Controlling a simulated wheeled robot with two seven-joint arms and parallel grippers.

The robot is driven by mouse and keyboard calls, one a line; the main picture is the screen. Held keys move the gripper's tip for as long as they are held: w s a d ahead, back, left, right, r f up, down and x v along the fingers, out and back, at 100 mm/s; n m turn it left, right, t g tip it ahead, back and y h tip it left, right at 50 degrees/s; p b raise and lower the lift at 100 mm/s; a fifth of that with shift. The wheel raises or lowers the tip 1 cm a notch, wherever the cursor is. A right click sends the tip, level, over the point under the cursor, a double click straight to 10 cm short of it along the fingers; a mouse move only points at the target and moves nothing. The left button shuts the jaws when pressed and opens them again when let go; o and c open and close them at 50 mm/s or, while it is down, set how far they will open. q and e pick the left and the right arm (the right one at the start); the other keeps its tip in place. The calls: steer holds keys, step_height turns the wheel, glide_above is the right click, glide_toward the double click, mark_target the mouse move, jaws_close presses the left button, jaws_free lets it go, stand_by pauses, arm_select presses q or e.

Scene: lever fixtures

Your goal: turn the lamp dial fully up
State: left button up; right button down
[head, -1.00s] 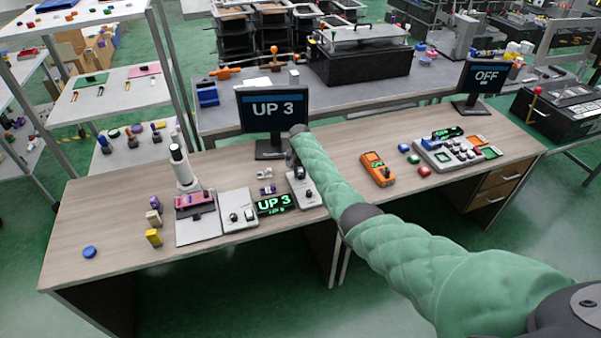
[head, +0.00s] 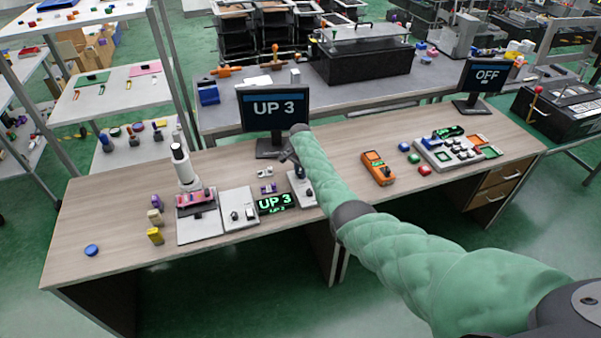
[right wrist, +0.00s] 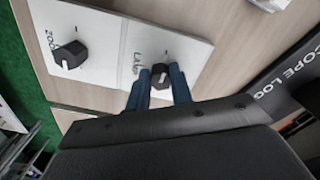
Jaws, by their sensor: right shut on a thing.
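The lamp dial (right wrist: 160,76) is a black knob on a white panel, beside the label "Lamp". My right gripper (right wrist: 159,88) has its two blue fingers on either side of this dial, shut on it. In the head view my right gripper (head: 299,173) is at the rear of the white panel (head: 306,198), partly covered by my forearm. The monitor (head: 273,108) behind it reads "UP 3". A small green readout (head: 273,203) left of the panel also reads "UP 3". My left gripper is not in view.
A second black knob (right wrist: 70,55), labelled zoom, sits on the same white panel. A white microscope (head: 183,168) and another control panel (head: 238,208) stand to the left. An orange meter (head: 378,168) lies right of my arm.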

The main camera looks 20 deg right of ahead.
mark_target(300, 173)
steer(key=shift+w+r, duration=0.15)
steer(key=c, duration=1.3)
jaws_free()
steer(key=shift+o, duration=0.3)
steer(key=shift+r, duration=0.45)
step_height(300, 173, up, 6)
steer(key=shift+f+b, duration=0.25)
steer(key=shift+b, duration=0.95)
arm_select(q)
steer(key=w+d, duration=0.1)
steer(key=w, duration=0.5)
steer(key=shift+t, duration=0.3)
arm_select(e)
steer(key=shift+r, duration=0.6)
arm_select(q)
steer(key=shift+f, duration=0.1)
